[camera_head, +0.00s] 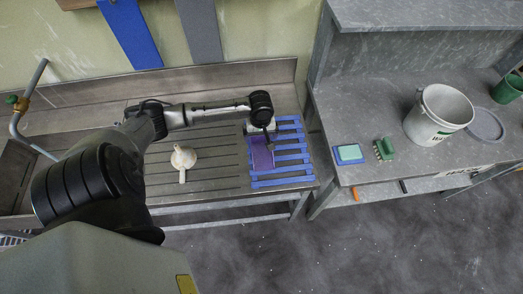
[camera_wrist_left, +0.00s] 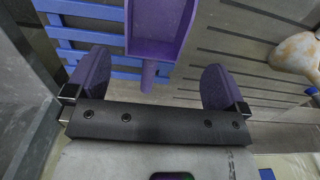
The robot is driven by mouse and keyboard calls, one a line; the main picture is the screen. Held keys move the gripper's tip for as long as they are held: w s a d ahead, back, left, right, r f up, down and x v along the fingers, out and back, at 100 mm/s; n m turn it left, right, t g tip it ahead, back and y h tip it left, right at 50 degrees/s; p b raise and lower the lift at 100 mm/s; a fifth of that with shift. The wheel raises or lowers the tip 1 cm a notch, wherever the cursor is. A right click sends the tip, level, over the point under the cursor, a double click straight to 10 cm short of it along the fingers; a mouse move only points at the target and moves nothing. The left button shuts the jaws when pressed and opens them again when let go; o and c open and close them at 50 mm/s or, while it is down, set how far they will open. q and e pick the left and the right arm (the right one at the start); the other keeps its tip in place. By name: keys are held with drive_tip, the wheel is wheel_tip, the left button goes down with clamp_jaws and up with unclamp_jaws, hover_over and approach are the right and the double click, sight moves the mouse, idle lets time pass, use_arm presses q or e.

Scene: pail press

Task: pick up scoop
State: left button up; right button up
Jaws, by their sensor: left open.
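The purple scoop (camera_head: 262,157) lies on the blue slatted rack (camera_head: 290,158) at the right end of the metal drainboard. In the left wrist view the scoop's tray (camera_wrist_left: 160,28) is at the top, with its short handle (camera_wrist_left: 149,76) pointing toward my gripper. My left gripper (camera_head: 269,133) is over the handle end of the scoop. In the wrist view the left gripper (camera_wrist_left: 154,82) is open, with one purple-padded finger on each side of the handle and clear gaps between. Its fingertips are hard to make out in the head view.
The grey bench at right holds a white pail (camera_head: 440,113), a grey lid (camera_head: 486,125), a green brush (camera_head: 385,149), a blue-green sponge (camera_head: 348,154) and a green bucket (camera_head: 509,89).

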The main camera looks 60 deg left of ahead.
sight(262, 149)
use_arm(q)
wheel_tip(262, 149, down, 10)
drive_tip(key=shift+w+d+f+b, duration=0.15)
drive_tip(key=shift+f+b, duration=0.1)
drive_tip(key=shift+b, duration=0.25)
idle(0.3)
drive_tip(key=c, duration=0.7)
drive_tip(key=shift+c, duration=0.2)
drive_tip(key=shift+r, duration=0.1)
